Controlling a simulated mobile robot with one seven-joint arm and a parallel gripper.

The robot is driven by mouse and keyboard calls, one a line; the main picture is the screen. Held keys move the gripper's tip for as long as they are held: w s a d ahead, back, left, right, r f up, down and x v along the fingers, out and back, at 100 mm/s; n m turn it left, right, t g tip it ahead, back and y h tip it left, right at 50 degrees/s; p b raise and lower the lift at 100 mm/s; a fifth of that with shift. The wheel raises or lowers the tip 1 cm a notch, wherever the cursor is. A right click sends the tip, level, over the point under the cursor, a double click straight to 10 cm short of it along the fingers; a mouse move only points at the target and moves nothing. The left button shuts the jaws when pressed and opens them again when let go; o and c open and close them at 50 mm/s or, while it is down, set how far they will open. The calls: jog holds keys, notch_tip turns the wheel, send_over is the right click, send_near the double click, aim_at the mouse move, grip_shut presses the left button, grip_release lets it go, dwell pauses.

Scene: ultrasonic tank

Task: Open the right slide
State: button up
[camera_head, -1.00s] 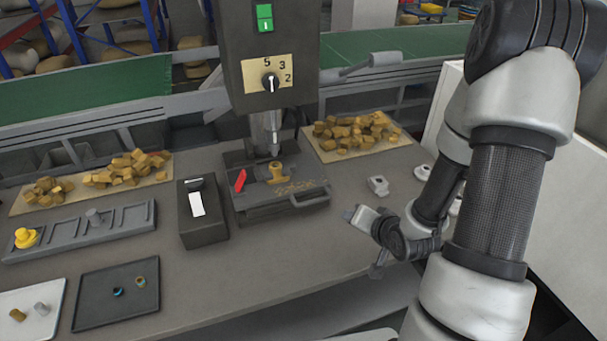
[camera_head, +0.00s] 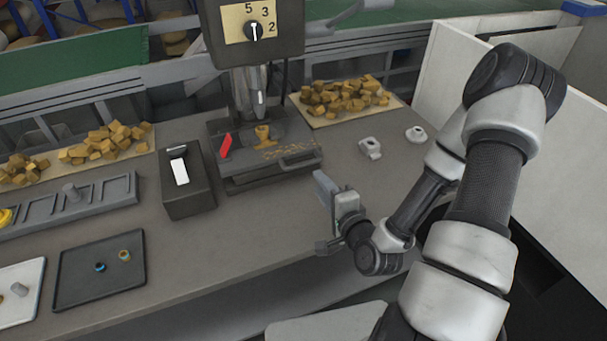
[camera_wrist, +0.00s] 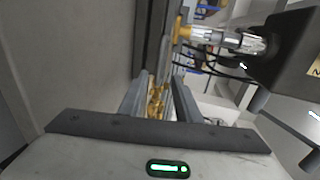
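No part is clearly recognisable as the right slide. The drill press (camera_head: 255,30) stands at the back of the bench. Its dark vise-like base (camera_head: 265,165) has a red lever (camera_head: 225,145) on its left and a brass-coloured piece (camera_head: 262,134) under the spindle. My gripper (camera_head: 328,190) is in front of the base's right front corner, apart from it. In the wrist view my two fingers (camera_wrist: 162,88) stand apart, with the base and yellow chips seen beyond the gap. The gripper looks open and empty.
A black switch box (camera_head: 187,185) stands left of the base. A dark tray (camera_head: 70,285) lies at the front left. Wood-coloured blocks (camera_head: 345,95) lie on a board behind. Small grey metal parts (camera_head: 370,148) lie to the right. The front middle of the bench is clear.

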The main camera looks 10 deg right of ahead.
aim_at(303, 163)
jog(key=b+x, duration=0.2)
jog(key=b, duration=0.1)
jog(key=b+x, duration=0.2)
jog(key=b, duration=0.1)
jog(key=b+x, duration=0.2)
jog(key=b, duration=0.2)
jog(key=shift+f, duration=0.35)
jog(key=shift+r+b+x, duration=0.15)
jog(key=shift+x, duration=1.3)
jog(key=shift+r+b+x, duration=0.15)
jog(key=shift+x, duration=1.35)
grip_shut()
